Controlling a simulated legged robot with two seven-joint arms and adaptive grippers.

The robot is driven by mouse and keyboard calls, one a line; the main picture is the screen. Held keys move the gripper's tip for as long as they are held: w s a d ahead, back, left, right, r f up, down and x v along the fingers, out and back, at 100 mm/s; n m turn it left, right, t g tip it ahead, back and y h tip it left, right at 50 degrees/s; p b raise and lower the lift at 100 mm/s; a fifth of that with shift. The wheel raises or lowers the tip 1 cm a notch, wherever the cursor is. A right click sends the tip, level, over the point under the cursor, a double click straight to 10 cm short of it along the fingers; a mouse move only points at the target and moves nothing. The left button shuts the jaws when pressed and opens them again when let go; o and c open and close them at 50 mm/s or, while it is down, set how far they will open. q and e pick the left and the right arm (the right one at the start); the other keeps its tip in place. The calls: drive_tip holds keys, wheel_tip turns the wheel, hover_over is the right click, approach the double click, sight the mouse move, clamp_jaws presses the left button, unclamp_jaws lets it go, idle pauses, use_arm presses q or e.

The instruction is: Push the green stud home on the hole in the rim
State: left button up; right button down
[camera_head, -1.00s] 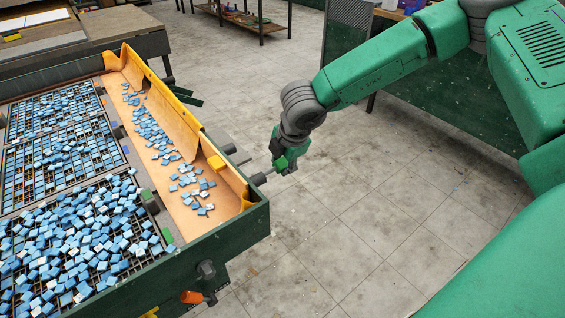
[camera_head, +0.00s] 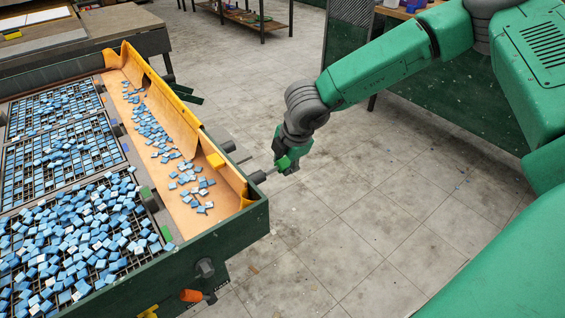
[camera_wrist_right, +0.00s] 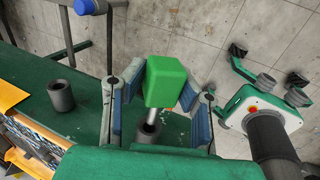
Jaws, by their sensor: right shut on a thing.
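My right gripper (camera_head: 282,161) hangs beside the outer right wall of the tile bin. In the wrist view its two fingers (camera_wrist_right: 157,100) are shut on the green stud (camera_wrist_right: 166,82), a block with a thin metal pin (camera_wrist_right: 158,117). The pin points at a dark round collar with a hole (camera_wrist_right: 148,132) on the green rim. The tip is at or just above the mouth; I cannot tell whether it has entered. My left gripper is not in view.
A second grey collar (camera_wrist_right: 61,95) stands on the rim. The bin (camera_head: 235,224) has an orange lining (camera_head: 180,215), with many blue tiles (camera_head: 75,240) on grids. An orange-handled part (camera_head: 190,296) is at the front. Open floor (camera_head: 370,230) lies to the right.

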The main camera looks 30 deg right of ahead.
sight(271, 170)
drive_tip(key=shift+d+f, duration=0.15)
drive_tip(key=shift+f, duration=0.05)
drive_tip(key=shift+s+a+r+b, duration=0.1)
drive_tip(key=shift+a+b, duration=0.4)
drive_tip(key=shift+a, duration=0.9)
drive_tip(key=shift+a, duration=0.8)
drive_tip(key=shift+d, duration=0.2)
drive_tip(key=shift+s+a, duration=0.1)
drive_tip(key=shift+a, duration=0.05)
drive_tip(key=c, duration=1.2)
unclamp_jaws()
drive_tip(key=shift+a, duration=0.1)
drive_tip(key=v, duration=1.1)
drive_tip(key=shift+r, duration=0.4)
